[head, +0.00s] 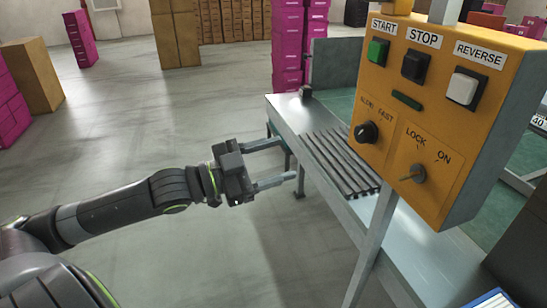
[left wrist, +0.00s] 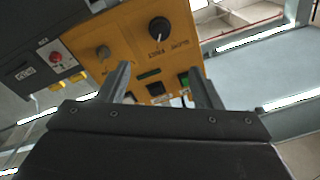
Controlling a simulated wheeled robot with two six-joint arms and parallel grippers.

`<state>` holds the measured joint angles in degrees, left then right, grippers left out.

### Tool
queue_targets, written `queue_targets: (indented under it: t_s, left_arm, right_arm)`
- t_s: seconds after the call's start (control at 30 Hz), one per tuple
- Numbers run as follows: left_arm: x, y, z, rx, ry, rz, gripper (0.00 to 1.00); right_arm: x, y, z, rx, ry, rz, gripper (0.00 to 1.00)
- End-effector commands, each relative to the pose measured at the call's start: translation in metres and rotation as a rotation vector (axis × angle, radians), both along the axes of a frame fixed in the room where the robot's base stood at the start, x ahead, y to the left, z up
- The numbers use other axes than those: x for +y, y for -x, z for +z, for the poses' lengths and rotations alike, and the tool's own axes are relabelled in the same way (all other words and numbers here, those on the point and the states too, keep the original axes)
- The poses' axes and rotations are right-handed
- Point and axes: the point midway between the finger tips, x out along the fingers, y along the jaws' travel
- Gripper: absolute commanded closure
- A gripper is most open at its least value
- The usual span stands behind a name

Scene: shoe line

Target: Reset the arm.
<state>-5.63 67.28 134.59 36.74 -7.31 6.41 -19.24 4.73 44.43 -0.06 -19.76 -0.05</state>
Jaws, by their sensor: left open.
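My left arm reaches in from the left in the head view. Its gripper (head: 289,161) is open and empty, left of the metal conveyor table (head: 290,112) and apart from the control box. The yellow control box (head: 400,105) stands on a post at the right, with START, STOP and REVERSE buttons, a speed knob and a LOCK/ON key switch. In the left wrist view the open fingers (left wrist: 160,88) show in front of the yellow box (left wrist: 128,45), seen turned over. My right gripper is not in view.
Dark rollers (head: 340,160) lie in the conveyor table. Pink box stacks (head: 287,45) and brown cartons (head: 176,35) stand behind. The grey floor (head: 130,115) around my left arm is clear. A blue-edged item (head: 492,300) shows at the bottom right.

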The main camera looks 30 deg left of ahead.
Motion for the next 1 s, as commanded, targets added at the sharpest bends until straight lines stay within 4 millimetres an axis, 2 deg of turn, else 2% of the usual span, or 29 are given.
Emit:
queue_targets:
  t_s: [0.37, 0.47, 0.57, 0.67, 0.7, 0.77, 0.87, 1.0]
  left_arm:
    - [0.003, -0.003, -0.001, 0.002, 0.002, 0.011, 0.41]
    - [0.021, -0.016, -0.011, 0.018, 0.015, 0.068, 0.41]
    - [0.058, -0.039, -0.036, 0.057, 0.034, 0.181, 0.41]
    - [0.107, -0.060, -0.081, 0.126, 0.052, 0.329, 0.41]
    - [0.126, -0.064, -0.103, 0.159, 0.057, 0.386, 0.41]
    - [0.152, -0.068, -0.138, 0.214, 0.062, 0.470, 0.41]
    - [0.189, -0.062, -0.203, 0.321, 0.064, 0.598, 0.41]
    - [0.222, -0.031, -0.301, 0.493, 0.056, 0.751, 0.41]
  right_arm:
    - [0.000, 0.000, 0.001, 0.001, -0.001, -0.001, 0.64]
    - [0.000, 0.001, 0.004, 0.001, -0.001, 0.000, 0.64]
    - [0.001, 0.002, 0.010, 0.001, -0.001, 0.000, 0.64]
    - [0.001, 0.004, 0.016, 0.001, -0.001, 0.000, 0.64]
    - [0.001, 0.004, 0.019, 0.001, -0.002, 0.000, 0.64]
    - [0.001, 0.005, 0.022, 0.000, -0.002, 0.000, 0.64]
    - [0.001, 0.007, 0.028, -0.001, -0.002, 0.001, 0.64]
    - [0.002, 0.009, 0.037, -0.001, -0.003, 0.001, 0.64]
